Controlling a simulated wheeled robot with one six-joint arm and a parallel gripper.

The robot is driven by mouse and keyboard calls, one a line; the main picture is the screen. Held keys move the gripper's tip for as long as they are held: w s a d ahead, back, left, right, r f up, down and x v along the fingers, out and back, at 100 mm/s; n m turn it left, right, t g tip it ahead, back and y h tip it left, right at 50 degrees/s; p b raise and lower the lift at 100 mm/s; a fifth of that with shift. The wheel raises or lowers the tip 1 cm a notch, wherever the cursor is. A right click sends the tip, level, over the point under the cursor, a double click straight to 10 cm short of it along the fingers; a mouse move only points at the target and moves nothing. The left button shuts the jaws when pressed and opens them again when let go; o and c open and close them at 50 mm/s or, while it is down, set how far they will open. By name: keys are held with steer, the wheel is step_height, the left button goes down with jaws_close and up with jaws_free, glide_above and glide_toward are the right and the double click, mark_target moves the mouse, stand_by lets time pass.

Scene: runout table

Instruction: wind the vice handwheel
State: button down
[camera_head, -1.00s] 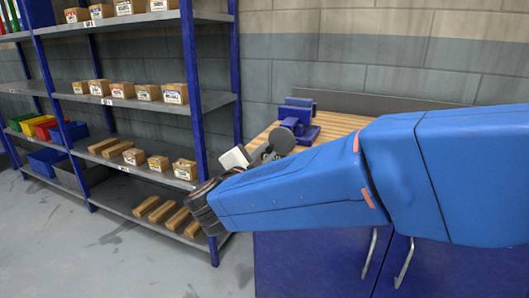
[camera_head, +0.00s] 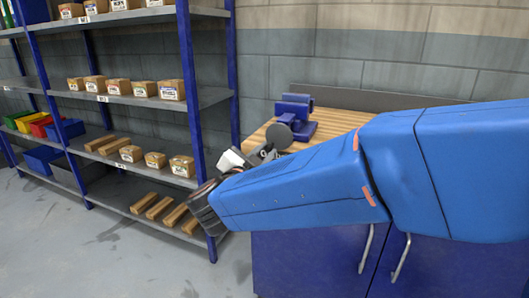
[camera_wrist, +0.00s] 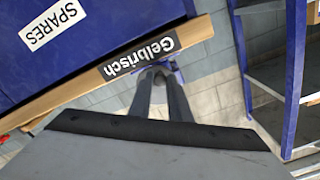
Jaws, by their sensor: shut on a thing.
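The blue vice (camera_head: 293,106) stands on the wooden bench top (camera_head: 340,121). Its dark grey round handwheel (camera_head: 279,136) faces my arm. My gripper (camera_head: 267,152) is at the near lower edge of the handwheel, with the white wrist part beside it. In the wrist view my gripper's two dark fingers (camera_wrist: 163,74) are close together, with a little blue of the vice (camera_wrist: 176,71) showing past their tips. The gripper is shut on the handwheel; the exact spot gripped is small and mostly hidden by the fingers.
The bench's blue cabinet front (camera_head: 300,262) with metal handles lies below my arm. A blue-post shelf rack (camera_head: 190,110) with boxes stands close left of the gripper. A grey block wall (camera_head: 400,75) is behind. The floor at lower left is clear.

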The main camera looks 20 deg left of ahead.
steer(key=shift+d+f+n, duration=0.1)
steer(key=shift+n, duration=0.5)
steer(key=c, duration=1.8)
jaws_free()
steer(key=shift+o, duration=0.2)
steer(key=m, duration=1.8)
steer(key=shift+m, duration=3.7)
